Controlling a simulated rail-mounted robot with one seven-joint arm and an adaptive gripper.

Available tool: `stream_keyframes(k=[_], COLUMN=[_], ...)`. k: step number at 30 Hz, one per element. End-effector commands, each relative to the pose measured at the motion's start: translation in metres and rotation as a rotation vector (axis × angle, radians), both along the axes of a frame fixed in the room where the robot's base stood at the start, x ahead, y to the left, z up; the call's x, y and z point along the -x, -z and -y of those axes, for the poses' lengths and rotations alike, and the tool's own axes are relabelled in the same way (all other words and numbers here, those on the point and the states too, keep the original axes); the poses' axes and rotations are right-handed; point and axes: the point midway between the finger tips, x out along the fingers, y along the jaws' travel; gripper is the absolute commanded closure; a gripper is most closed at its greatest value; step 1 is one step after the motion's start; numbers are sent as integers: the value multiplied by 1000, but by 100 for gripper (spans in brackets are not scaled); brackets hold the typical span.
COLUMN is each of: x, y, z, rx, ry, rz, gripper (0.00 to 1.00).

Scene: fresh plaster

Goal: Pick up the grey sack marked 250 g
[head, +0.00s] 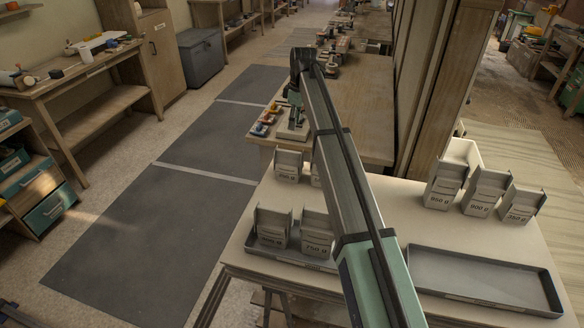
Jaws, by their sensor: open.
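Several grey sacks with printed weights stand on the pale table. The rightmost sack (520,206) seems to read 250 g, though its small print is hard to be sure of. It stands upright at the right, behind the empty tray. My arm reaches away across the table, and my gripper (293,98) is at its far end, over the wooden bench. It is open, small and partly hidden by the arm, far to the left of that sack and well apart from it.
Sacks that seem to read 850 g (445,187) and 900 g (485,193) stand left of the rightmost sack. A sack marked 750 g (318,236) and another (270,228) stand in a tray at the front left. The grey tray (480,297) at front right is empty.

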Motion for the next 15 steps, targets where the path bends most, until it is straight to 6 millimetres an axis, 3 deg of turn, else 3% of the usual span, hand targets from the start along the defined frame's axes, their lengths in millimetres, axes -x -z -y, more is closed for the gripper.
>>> stream_keyframes(k=[9, 15], x=[0, -1], y=[61, 86], z=[-8, -11], rx=[0, 1], ry=[1, 2], rz=[-3, -2], gripper=[56, 56])
